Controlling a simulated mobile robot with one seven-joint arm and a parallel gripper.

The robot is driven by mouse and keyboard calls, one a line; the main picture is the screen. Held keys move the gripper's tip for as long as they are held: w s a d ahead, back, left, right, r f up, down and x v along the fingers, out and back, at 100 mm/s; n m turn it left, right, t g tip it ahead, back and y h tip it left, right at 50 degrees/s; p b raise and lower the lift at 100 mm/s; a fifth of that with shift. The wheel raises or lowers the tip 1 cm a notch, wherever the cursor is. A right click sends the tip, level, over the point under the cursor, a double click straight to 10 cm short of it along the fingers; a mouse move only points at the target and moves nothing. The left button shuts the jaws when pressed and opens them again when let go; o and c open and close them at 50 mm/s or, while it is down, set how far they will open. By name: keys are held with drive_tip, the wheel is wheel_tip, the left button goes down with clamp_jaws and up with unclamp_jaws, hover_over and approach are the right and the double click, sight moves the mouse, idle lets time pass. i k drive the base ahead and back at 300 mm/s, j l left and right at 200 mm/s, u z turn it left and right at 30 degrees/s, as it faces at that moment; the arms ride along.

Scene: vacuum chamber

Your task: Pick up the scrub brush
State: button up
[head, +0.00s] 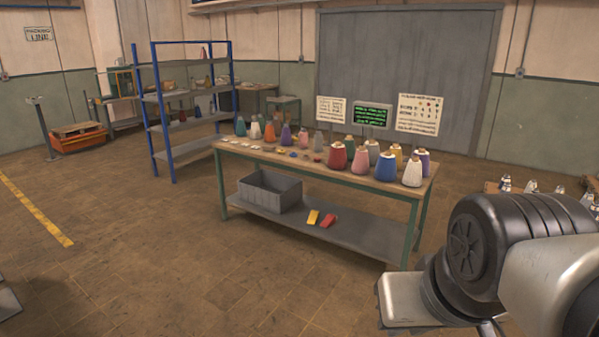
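I cannot make out a scrub brush in the head view. A small yellow item (313,217) and a small red item (328,220) lie side by side on the grey lower shelf (365,240) of the workbench; they are too small to identify. My arm fills the lower right corner, in front of the bench. The fingertips of my gripper do not show.
The workbench's wooden top (385,184) holds several coloured cones. A grey open bin (277,200) sits on its lower shelf. A blue-framed shelf rack (168,125) stands behind left, and an orange cart (80,137) farther left. The floor in front is clear.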

sight(266, 147)
drive_tip(key=i+l+u, duration=0.1)
drive_tip(key=i+u, duration=0.2)
drive_tip(key=i, duration=1.3)
drive_tip(key=i+l+u, duration=0.1)
drive_tip(key=i, duration=1.45)
drive_tip(key=i+u, duration=0.1)
drive_tip(key=u, duration=4.15)
drive_tip(key=z, duration=3.05)
